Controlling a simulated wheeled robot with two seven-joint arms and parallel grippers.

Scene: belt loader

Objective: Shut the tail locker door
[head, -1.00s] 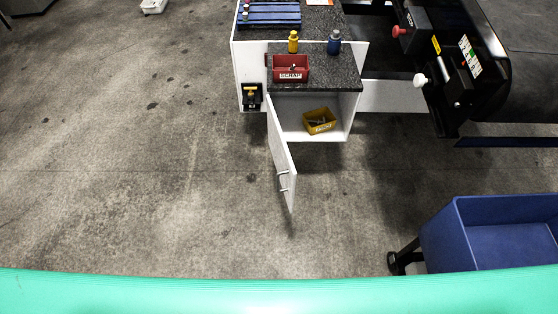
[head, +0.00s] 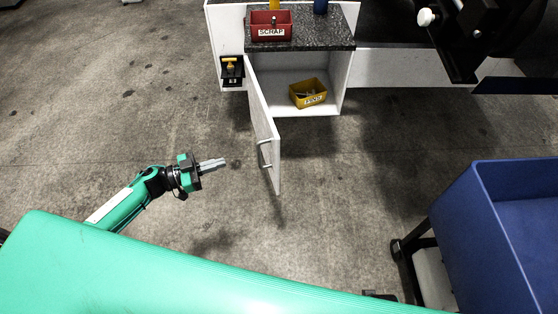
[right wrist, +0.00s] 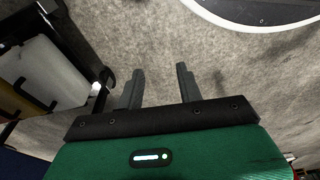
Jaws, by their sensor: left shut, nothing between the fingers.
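The tail locker door (head: 262,130) is white with a metal handle (head: 264,153) and stands open, swung out toward me from the left side of the locker (head: 348,75). Inside the locker is a yellow bin (head: 309,93) holding small parts. My left gripper (head: 222,162) is shut and empty, in front of and to the left of the door, apart from it. My right gripper (right wrist: 158,85) shows in the right wrist view with its fingers apart and nothing between them, over the grey floor.
A red SCRAP bin (head: 271,27) sits on the dark countertop (head: 325,32) above the locker. A blue cart (head: 480,230) stands at the right. A black box with a yellow handle (head: 232,70) is left of the locker. The floor left of the door is clear.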

